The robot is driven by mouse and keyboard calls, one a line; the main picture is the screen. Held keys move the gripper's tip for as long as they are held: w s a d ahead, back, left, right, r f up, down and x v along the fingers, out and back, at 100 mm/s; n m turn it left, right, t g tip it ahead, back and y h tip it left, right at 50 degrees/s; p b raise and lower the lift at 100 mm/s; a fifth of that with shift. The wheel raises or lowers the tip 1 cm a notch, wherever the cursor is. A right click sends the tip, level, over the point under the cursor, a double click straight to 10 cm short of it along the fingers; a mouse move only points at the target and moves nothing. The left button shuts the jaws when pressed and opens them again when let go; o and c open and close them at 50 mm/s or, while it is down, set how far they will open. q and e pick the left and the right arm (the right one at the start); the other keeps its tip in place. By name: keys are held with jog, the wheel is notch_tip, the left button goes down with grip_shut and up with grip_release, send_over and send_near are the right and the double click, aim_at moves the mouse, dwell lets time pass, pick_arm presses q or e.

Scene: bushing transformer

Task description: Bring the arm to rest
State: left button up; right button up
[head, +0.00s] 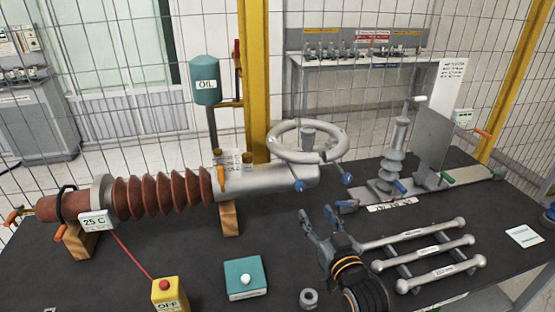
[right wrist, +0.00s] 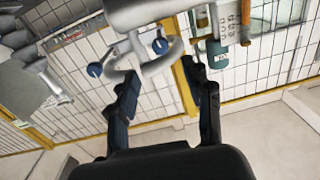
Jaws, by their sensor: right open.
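My right gripper (head: 322,222) is over the black table, in front of the grey ring-shaped handwheel (head: 282,143) and left of the grey rods. Its fingers are apart with nothing between them, and it touches nothing that I can make out. In the right wrist view the two dark fingers of the gripper (right wrist: 168,95) are spread, with the grey metal body (right wrist: 150,12) beyond them. My left gripper is not in view. The brown ribbed bushing (head: 165,196) lies on wooden blocks at the left.
Grey rods (head: 430,251) lie on a rack right of my gripper. A teal box (head: 245,278), a yellow OFF box (head: 169,294) and a small metal nut (head: 309,298) are near the front. A grey insulator (head: 393,160) stands at the right. Wire fencing (head: 360,95) closes the back.

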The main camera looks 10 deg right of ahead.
jog(key=s+f+g, duration=0.2)
jog(key=s+f, duration=0.1)
jog(key=s+f+g, duration=0.2)
jog(key=s+f, duration=0.1)
jog(key=f, duration=0.1)
jog(key=s+a+f+n+g, duration=0.1)
jog(key=s+f+g, duration=0.1)
jog(key=s+f, duration=0.2)
jog(key=s+f+g+h, duration=0.1)
jog(key=s+f+g, duration=0.25)
jog(key=s, duration=0.65)
jog(key=s+f+g, duration=0.3)
jog(key=s+g, duration=0.2)
jog(key=s, duration=0.5)
notch_tip(320, 180, down, 28)
jog(key=s+g+b, duration=0.1)
jog(key=s, duration=0.1)
jog(key=s+d+f, duration=0.2)
jog(key=s+f, duration=0.6)
jog(key=s+d+f+n+g+b, duration=0.1)
jog(key=s+f, duration=0.7)
jog(key=f, duration=0.1)
jog(key=shift+s+d+f, duration=0.2)
jog(key=shift+s+d, duration=0.05)
jog(key=shift+d, duration=0.1)
